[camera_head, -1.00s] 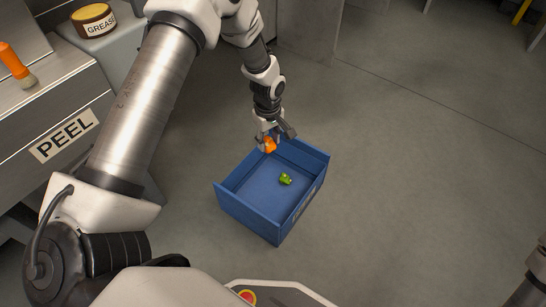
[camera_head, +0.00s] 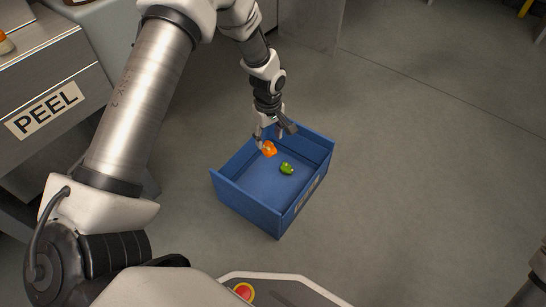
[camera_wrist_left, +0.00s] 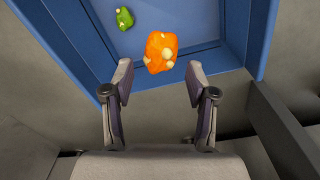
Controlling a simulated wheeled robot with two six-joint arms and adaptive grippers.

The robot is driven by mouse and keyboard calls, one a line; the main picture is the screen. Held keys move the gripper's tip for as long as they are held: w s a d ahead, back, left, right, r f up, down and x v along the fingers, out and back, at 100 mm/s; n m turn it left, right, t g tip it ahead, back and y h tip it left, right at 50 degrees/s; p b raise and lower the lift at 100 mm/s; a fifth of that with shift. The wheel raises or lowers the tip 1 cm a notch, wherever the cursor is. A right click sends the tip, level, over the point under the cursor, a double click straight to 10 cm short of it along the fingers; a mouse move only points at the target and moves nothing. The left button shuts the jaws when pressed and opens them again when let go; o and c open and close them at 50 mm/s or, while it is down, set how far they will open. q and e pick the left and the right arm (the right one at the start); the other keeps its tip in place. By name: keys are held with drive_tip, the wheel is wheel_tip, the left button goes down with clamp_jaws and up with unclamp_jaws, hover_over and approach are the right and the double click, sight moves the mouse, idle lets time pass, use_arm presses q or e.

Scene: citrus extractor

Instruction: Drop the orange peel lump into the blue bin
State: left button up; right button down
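The orange peel lump (camera_head: 269,149) is a bright orange piece with pale spots. It shows just under my left gripper (camera_head: 267,137), over the far left part of the blue bin (camera_head: 243,205). In the left wrist view the orange peel lump (camera_wrist_left: 161,52) lies beyond the spread fingertips of my left gripper (camera_wrist_left: 160,78), with a gap on both sides. I cannot tell whether it is falling or resting on the bin floor. The bin (camera_wrist_left: 62,42) is open-topped.
A green lump (camera_head: 287,169) lies on the bin floor, and it also shows in the left wrist view (camera_wrist_left: 124,18). A metal unit with a PEEL label (camera_head: 44,110) stands at the left. The grey floor (camera_head: 420,170) right of the bin is clear.

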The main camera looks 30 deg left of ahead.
use_arm(q)
drive_tip(key=shift+r, duration=0.1)
wheel_tip(320, 180, up, 12)
idle(0.5)
